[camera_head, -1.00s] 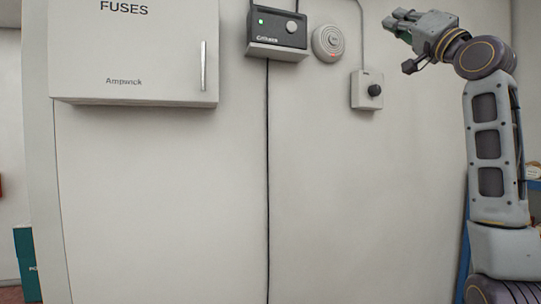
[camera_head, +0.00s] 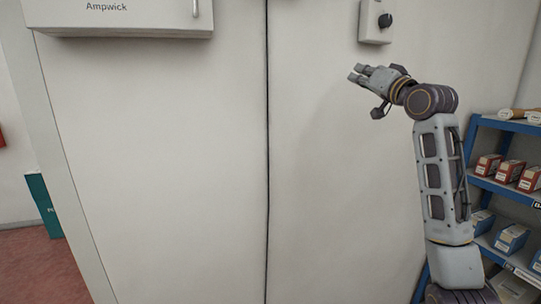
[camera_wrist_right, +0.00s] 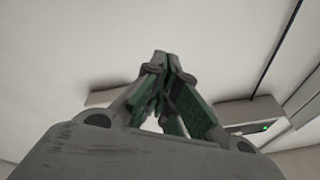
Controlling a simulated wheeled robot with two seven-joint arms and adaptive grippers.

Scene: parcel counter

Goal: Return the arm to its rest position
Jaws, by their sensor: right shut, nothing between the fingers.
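My right arm stands raised on the right side of the head view, with its forearm upright and its wrist bent over to the left. My right gripper (camera_head: 358,74) is at the arm's top, pointing left, in front of the pale wall and below the small box with a dark knob (camera_head: 375,21). In the right wrist view the fingers of the right gripper (camera_wrist_right: 160,62) meet at their tips, with nothing between them. My left arm and gripper are not in view.
A fuse cabinet (camera_head: 130,22) hangs at the top left. A dark cable (camera_head: 267,150) runs down the wall. A blue shelf rack (camera_head: 487,184) with several small boxes stands right of my arm. A teal object (camera_head: 43,205) stands at the left. Wall space left of the gripper is clear.

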